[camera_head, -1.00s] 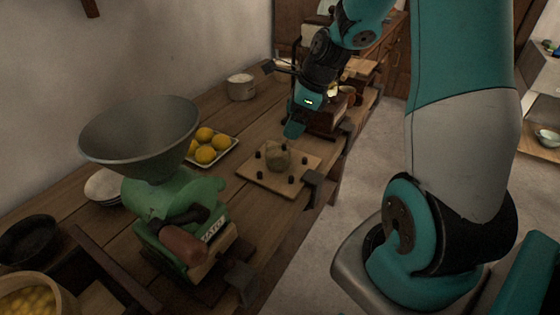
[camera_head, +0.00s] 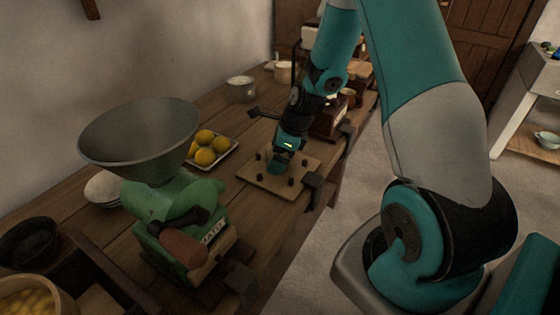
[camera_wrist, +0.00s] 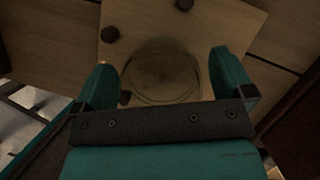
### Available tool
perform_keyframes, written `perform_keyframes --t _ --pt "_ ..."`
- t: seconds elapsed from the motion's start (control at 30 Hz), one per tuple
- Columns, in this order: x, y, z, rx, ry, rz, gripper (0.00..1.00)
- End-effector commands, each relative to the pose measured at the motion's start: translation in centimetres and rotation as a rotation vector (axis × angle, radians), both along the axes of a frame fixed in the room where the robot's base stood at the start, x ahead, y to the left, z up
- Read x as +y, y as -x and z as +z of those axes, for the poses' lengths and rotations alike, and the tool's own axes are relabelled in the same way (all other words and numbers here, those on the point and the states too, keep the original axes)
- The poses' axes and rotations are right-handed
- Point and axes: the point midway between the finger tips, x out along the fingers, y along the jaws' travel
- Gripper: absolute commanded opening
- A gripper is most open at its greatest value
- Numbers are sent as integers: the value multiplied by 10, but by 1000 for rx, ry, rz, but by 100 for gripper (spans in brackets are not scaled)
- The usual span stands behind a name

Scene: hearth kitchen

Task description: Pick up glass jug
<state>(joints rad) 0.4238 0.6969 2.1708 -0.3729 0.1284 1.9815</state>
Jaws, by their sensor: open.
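The glass jug (camera_wrist: 160,75) shows in the wrist view as a round, see-through shape on the wooden board (camera_wrist: 200,22). My gripper (camera_wrist: 163,60) is open, with one teal finger on each side of the jug as seen from above. I cannot tell whether the fingers reach down around it or touch it. In the head view my gripper (camera_head: 281,163) points down over the board (camera_head: 265,187) and hides the jug.
Small dark knobs (camera_head: 291,181) stand on the board. A plate of yellow fruit (camera_head: 205,150) lies to its left. A green mill (camera_head: 175,215) with a grey hopper stands nearer. A pale pot (camera_head: 241,88) and a dark wooden box (camera_head: 328,120) stand farther back.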

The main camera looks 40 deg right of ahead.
Motion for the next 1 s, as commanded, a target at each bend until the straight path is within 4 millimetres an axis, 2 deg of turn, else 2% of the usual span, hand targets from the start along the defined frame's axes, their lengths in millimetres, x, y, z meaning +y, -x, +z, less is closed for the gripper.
perform_keyframes --t 0.07,0.3,0.33,0.57,0.67,1.0 --pt "0 0 0 0 0 0 99" --pt "0 0 0 0 0 0 44" --pt "0 0 0 0 0 0 41" --pt "0 0 2 0 0 0 41" --pt "0 -1 10 -4 1 0 41" --pt "-1 -1 77 -5 2 0 41"
